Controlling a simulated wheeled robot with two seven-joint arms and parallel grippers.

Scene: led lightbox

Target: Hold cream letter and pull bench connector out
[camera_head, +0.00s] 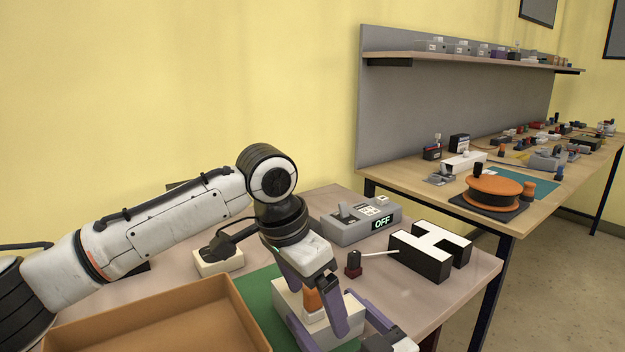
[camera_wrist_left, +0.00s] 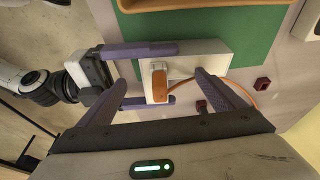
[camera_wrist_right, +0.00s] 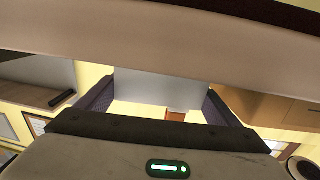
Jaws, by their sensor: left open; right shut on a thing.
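The cream letter (camera_head: 343,322) is a pale block at the front of the table, over the green mat (camera_head: 258,287). It also shows in the left wrist view (camera_wrist_left: 207,58). My right gripper (camera_head: 322,316) is shut on it, one finger along each side. The orange bench connector (camera_head: 312,299) sits at the letter, with an orange cable running from it in the left wrist view (camera_wrist_left: 159,84). My left gripper (camera_wrist_left: 157,82) is open above, its fingers either side of the connector with gaps. Whether the connector is fully seated is hidden.
A tan tray (camera_head: 160,312) lies at the front left. A grey control box (camera_head: 350,232) reading OFF stands behind. A black-sided white H (camera_head: 440,262) and a dark red socket (camera_head: 353,264) stand to the right. Another bench (camera_head: 400,182) with small devices is beyond.

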